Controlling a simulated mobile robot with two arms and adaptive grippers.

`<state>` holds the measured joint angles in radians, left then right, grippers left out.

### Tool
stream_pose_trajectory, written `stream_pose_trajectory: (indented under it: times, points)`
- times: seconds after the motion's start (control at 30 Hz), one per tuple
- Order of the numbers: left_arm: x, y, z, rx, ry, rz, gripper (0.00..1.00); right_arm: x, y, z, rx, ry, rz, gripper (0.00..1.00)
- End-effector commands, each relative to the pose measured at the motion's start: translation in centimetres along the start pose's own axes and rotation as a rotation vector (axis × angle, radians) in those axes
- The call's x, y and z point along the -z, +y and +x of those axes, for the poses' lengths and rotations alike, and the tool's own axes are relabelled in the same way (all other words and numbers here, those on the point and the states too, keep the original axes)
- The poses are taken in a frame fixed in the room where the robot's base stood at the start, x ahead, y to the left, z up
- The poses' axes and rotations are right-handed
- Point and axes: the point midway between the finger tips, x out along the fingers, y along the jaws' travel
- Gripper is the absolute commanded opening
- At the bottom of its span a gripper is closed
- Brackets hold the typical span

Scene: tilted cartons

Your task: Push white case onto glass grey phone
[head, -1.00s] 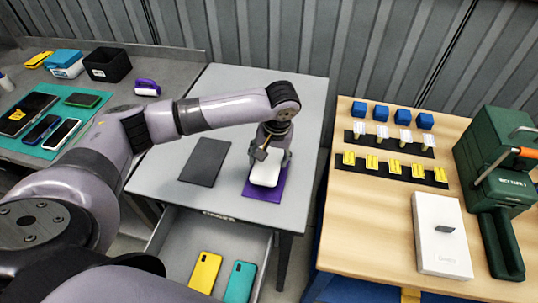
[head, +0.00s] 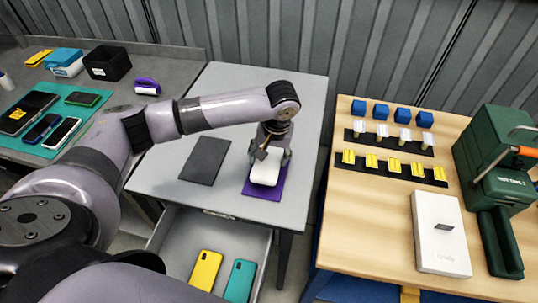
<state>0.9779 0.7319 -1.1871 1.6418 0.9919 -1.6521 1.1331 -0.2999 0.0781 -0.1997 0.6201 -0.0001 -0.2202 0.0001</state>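The white case (head: 265,172) lies on a purple mat (head: 262,195) on the middle grey table in the head view. My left gripper (head: 270,153) points down at the far end of the case, touching it or just above it. Its fingertips are small and partly hidden, so I cannot tell whether they are open or shut. I cannot make out a grey glass phone under the case; the case and gripper cover that spot. My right gripper is not in view.
A dark grey mat (head: 204,160) lies bare left of the purple one. An open drawer (head: 182,238) below holds a yellow case (head: 205,270) and a teal case (head: 240,280). Phones lie on a teal mat (head: 33,146) at left. A wooden table (head: 365,225) stands at right.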

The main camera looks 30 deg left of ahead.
Motion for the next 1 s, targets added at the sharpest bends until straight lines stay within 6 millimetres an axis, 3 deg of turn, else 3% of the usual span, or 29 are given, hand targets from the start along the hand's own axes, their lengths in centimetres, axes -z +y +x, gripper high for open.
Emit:
stream_pose_trajectory:
  times: [0.07, 0.1, 0.4, 0.77, 1.0]
  points:
    - [0.0, 0.0, 0.0, 0.000, 0.000, 0.000, 0.39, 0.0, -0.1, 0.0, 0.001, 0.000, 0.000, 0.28]
    - [0.0, 0.0, 0.0, 0.000, 0.000, 0.000, 0.65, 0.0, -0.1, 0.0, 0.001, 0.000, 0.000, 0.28]
    - [0.0, 0.0, 0.0, 0.000, 0.000, 0.000, 0.85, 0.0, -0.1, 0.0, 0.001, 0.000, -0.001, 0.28]
    - [0.0, 0.0, -0.2, 0.000, 0.000, 0.000, 0.86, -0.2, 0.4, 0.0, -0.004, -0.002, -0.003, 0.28]
    - [0.1, 0.1, -3.6, -0.002, 0.004, 0.001, 0.86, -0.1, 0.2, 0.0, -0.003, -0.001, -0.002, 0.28]
